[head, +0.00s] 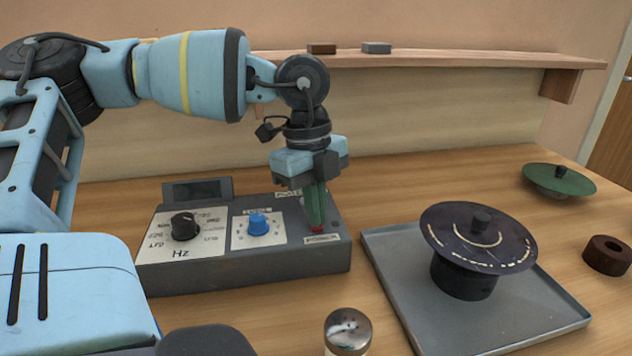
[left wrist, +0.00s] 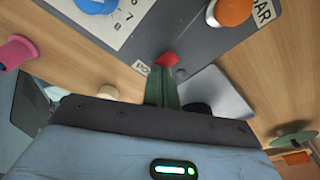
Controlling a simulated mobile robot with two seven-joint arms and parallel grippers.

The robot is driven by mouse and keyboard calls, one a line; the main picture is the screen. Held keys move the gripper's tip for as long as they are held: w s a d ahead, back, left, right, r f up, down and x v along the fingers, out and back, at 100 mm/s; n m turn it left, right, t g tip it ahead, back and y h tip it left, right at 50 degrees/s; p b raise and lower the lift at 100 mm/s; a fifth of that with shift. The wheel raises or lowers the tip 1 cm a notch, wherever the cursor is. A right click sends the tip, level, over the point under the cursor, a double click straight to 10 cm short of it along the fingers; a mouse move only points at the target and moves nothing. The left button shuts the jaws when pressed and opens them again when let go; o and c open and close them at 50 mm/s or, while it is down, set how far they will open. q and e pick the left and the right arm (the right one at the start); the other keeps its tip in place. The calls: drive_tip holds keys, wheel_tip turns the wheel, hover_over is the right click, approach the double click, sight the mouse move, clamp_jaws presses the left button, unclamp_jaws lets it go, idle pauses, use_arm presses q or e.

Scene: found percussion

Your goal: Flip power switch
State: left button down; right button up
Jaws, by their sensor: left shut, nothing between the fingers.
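The grey control box (head: 245,277) stands on the wooden table in the head view. The red power switch (head: 317,229) is at the right end of its top, near the front edge, beside a small label. My left gripper (head: 316,221) points down over it, shut and empty, with its green fingertips at the switch and partly covering it. In the left wrist view the red switch (left wrist: 167,58) shows just beyond the closed fingertips (left wrist: 163,74). I cannot tell whether they touch it, or which way the switch is tilted. My right gripper is not in view.
The box has a black knob (head: 185,226) and a blue knob (head: 258,224). A grey tray (head: 397,264) to the right carries a dark disc (head: 455,232) on a stand. A shaker (head: 347,329) stands in front. An orange knob (left wrist: 233,9) shows in the left wrist view.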

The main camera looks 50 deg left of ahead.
use_arm(q)
drive_tip(key=shift+r+p, duration=1.9)
drive_tip(key=shift+r, duration=1.5)
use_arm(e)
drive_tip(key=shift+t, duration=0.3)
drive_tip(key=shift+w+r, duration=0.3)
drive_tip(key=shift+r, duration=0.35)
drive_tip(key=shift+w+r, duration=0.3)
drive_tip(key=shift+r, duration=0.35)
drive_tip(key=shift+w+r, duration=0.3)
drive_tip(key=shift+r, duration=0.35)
